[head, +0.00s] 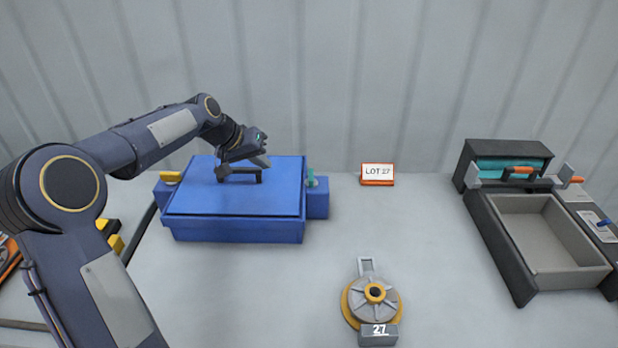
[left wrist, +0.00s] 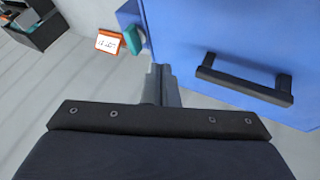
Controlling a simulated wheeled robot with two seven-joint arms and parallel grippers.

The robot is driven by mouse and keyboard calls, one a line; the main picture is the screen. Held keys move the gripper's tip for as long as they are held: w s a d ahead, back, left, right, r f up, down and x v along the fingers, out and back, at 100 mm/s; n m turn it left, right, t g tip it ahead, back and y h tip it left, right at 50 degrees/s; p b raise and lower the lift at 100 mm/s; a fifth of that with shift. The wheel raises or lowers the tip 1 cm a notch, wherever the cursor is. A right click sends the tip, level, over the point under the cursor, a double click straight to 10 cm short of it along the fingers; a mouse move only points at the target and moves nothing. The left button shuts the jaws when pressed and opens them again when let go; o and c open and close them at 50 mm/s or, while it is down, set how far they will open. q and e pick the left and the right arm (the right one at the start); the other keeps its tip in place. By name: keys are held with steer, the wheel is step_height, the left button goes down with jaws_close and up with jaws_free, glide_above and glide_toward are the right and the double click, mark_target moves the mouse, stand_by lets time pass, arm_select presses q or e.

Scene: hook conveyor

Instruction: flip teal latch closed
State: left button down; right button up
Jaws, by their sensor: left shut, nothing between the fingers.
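The teal latch (head: 311,178) stands upright on a small block at the right side of the blue box (head: 235,228). It also shows in the left wrist view (left wrist: 133,40), beside the box's blue lid. My left gripper (head: 264,161) is shut and empty above the far right part of the lid, left of the latch and apart from it. Its fingers show close together in the left wrist view (left wrist: 160,74). My right gripper is in neither view.
A black handle (head: 240,178) rises from the lid near my left gripper. A yellow latch (head: 171,177) is on the box's left side. A LOT 27 sign (head: 377,174) stands to the right.

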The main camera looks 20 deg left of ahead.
arm_select(q)
steer(key=p, duration=0.2)
glide_toward(306, 183)
steer(key=f, duration=0.1)
steer(key=w+a+f, duration=0.1)
steer(key=f, duration=0.2)
steer(key=shift+w+a+f, duration=0.2)
steer(key=shift+a, duration=0.1)
steer(key=d, duration=0.1)
steer(key=w+d+p, duration=0.1)
steer(key=d, duration=0.1)
steer(key=shift+d+p, duration=0.1)
steer(key=shift+p, duration=0.2)
steer(key=shift+w+d+f, duration=0.1)
steer(key=shift+d, duration=0.15)
